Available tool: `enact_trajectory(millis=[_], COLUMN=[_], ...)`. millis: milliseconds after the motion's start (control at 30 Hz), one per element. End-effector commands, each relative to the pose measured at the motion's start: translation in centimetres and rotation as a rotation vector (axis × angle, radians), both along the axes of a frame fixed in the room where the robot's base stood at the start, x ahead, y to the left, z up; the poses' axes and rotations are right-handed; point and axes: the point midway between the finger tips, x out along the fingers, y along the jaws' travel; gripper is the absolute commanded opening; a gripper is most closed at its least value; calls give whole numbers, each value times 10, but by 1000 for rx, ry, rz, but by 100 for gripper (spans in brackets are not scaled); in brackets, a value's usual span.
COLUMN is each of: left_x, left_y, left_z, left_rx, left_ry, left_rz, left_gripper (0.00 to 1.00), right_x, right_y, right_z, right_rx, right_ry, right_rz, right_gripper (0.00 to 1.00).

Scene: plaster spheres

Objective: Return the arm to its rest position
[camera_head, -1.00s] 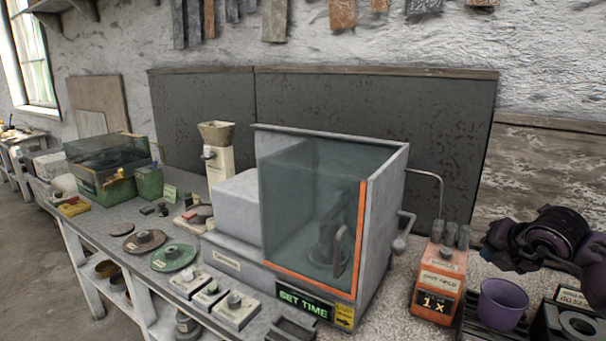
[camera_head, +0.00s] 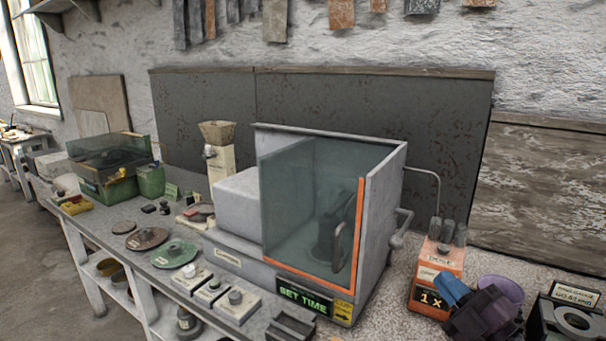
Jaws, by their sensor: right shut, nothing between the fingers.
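My right gripper (camera_head: 452,288) is at the bottom right, with blue fingers pointing up and left and a dark purple body below them. Its fingers are shut with nothing between them. In the picture it overlaps the right edge of the orange box (camera_head: 428,298) marked "1 X" and partly covers a purple cup (camera_head: 503,287). I cannot tell whether it touches either one. My left gripper is not in view.
A grey machine with a glass front (camera_head: 308,215) and orange edge stands mid-bench, a bent side handle (camera_head: 400,230) on its right. A dark block with a ring (camera_head: 575,320) is at the right edge. Discs and switch boxes (camera_head: 213,291) lie at left.

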Motion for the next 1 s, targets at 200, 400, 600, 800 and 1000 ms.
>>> enact_trajectory(millis=[200, 400, 600, 800, 1000], left_x=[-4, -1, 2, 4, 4], left_y=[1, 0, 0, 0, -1], left_z=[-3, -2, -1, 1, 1], left_rx=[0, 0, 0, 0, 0], left_ry=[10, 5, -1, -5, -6], left_rz=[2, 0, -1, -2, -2], left_gripper=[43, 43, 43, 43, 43], right_x=[-24, -62, -122, -178, -216], right_y=[-48, -86, -96, -81, -64], right_z=[-27, -86, -158, -202, -222], right_rx=[365, 604, 751, 801, 809], right_ry=[139, 404, 788, 1122, 1351], right_rz=[-321, -630, -885, -996, -1026], right_gripper=[0, 0, 0, 0, 0])
